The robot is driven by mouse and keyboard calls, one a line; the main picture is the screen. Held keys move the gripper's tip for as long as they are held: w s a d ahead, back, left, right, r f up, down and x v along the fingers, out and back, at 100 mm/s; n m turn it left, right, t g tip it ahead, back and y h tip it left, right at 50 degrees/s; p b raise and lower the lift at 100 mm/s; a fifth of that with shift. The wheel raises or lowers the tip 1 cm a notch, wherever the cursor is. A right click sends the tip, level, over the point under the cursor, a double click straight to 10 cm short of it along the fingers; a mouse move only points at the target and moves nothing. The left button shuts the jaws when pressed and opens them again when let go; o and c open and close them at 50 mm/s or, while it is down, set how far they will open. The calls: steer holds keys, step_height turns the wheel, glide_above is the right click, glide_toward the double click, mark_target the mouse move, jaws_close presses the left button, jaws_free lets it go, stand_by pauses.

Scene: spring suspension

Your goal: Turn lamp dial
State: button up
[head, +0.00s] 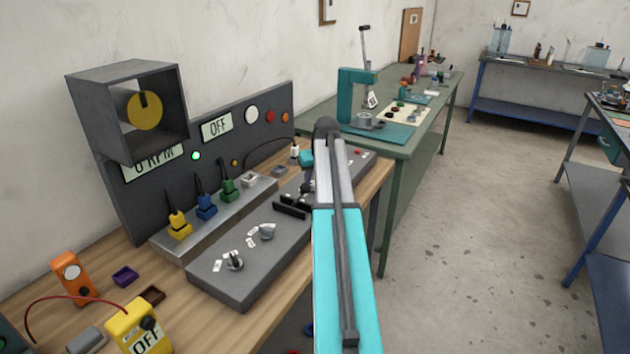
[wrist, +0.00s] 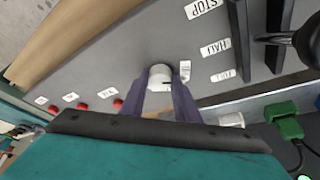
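A short white knob (wrist: 160,77), which looks like the lamp dial, stands on the grey control panel (wrist: 110,62) in the wrist view. A small label (wrist: 185,71) sits just right of it. My gripper (wrist: 162,82) has its two dark purple fingers on either side of the knob, with their tips close to its sides. I cannot tell whether they press on it. In the head view my arm covers this part of the grey console (head: 225,285), so the knob does not show there.
A black lever (wrist: 309,40) with STOP, HALF and FULL labels stands right of the knob. Red buttons (wrist: 82,107) lie to the left. Coloured plugs (head: 206,207) line the console's back in the head view. A yellow meter (head: 138,325) reads OFF.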

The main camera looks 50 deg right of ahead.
steer(key=c, duration=0.4)
steer(key=shift+w+d+r, duration=0.1)
steer(key=shift+w+d, duration=0.1)
steer(key=shift+c, duration=0.3)
steer(key=shift+s+a, duration=0.1)
steer(key=shift+a, duration=0.1)
steer(key=shift+a+m, duration=0.1)
steer(key=shift+m, duration=0.4)
steer(key=shift+m+g+h, duration=0.3)
steer(key=shift+m+h, duration=0.1)
steer(key=shift+m, duration=0.2)
steer(key=m, duration=0.2)
steer(key=m+g+h, duration=0.1)
steer(key=m, duration=0.1)
steer(key=m+p, duration=0.1)
steer(key=m, duration=0.1)
steer(key=shift+w+a+m+g, duration=0.25)
steer(key=shift+w+m+g, duration=0.05)
steer(key=shift+g, duration=0.1)
